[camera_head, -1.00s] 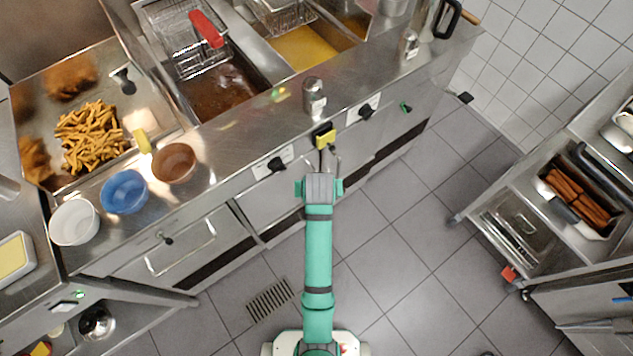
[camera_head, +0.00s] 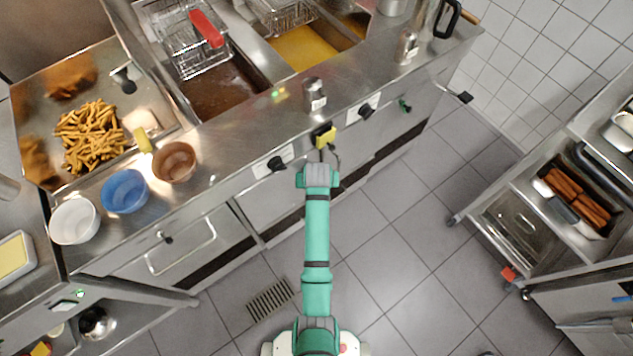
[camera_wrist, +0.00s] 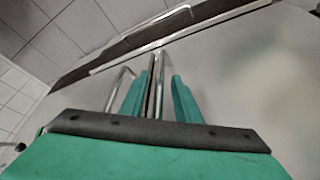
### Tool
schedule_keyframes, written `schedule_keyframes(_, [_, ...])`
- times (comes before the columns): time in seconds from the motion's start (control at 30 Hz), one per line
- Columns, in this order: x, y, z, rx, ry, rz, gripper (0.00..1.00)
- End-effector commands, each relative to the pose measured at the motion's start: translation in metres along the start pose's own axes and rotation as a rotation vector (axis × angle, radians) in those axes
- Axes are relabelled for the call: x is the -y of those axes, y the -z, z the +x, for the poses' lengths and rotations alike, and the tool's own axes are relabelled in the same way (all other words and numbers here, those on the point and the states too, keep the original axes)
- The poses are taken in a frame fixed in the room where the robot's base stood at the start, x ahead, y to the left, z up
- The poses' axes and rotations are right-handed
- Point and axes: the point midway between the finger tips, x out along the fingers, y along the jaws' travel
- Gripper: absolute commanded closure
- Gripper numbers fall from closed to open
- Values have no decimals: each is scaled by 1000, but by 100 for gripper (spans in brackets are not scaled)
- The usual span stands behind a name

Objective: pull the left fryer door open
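The fryer's left door (camera_head: 272,203) is a plain steel panel below the control knobs, and it looks closed. Its neighbour, the right door (camera_head: 350,158), also looks closed. My gripper (camera_head: 318,165) is at the fryer front, near where the two doors meet. In the wrist view my gripper's two green fingers (camera_wrist: 158,90) point at the steel front with a gap between them. A thin metal handle bar (camera_wrist: 162,65) runs in that gap, and another bent bar (camera_wrist: 118,85) shows beside the left finger. I cannot tell whether the fingers touch the bar. The head view hides the fingertips.
A drawer front (camera_head: 200,262) with a bar handle is left of the fryer. A steel rack (camera_head: 480,205) with trays stands at the right. Grey tiled floor (camera_head: 400,250) lies free between them. Bowls, including a blue one (camera_head: 124,191), stand on the counter.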

Motion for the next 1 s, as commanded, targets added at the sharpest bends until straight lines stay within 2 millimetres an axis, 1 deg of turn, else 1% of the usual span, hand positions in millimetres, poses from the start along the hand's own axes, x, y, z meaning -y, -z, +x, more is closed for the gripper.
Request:
schedule_keyframes(0.13, [0,0,7,0,0,0,71])
schedule_keyframes(0.37, [0,0,7,-1,0,-1,71])
schedule_keyframes(0.4, [1,0,7,-1,0,-1,73])
schedule_keyframes(0.47, [1,0,7,-1,1,-2,87])
schedule_keyframes(0.5, [1,0,7,-1,1,-2,97])
schedule_keyframes(0.53, [1,0,7,-1,1,-2,100])
schedule_keyframes(0.83, [0,-3,6,0,-4,8,100])
schedule_keyframes(1.0, [-7,-16,1,1,-25,59,100])
